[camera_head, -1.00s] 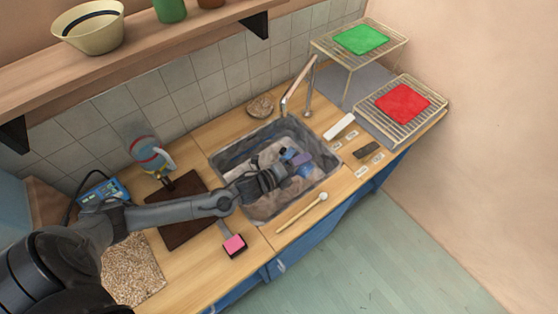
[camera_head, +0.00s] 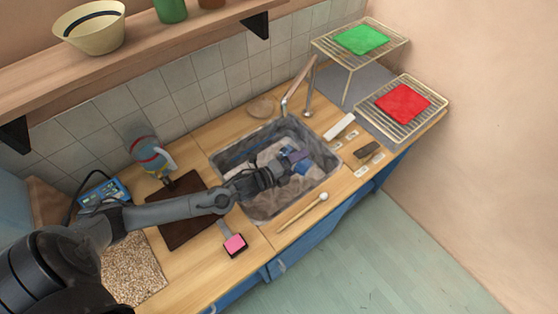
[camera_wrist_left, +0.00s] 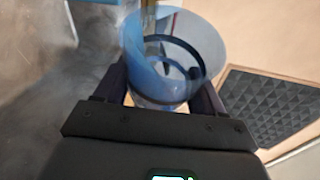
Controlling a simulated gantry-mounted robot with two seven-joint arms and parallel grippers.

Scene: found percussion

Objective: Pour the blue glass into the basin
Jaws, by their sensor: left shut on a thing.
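My left gripper (camera_head: 285,164) is over the grey basin (camera_head: 328,183) set into the wooden counter. It is shut on the blue glass (camera_head: 292,168), which is small and partly hidden by the fingers in the head view. In the left wrist view the translucent blue glass (camera_wrist_left: 172,62) sits between the two fingers (camera_wrist_left: 163,90). Its round rim and a dark ring show there. I cannot tell whether anything is left in the glass. The basin floor is partly hidden by my arm. My right gripper is not in view.
A tap (camera_head: 298,88) stands behind the basin. A beater with a pale head (camera_head: 323,196) lies along the front rim. Racks with a green cloth (camera_head: 361,39) and a red cloth (camera_head: 402,103) stand at right. A brown board (camera_head: 182,228) and a pink block (camera_head: 235,244) lie left.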

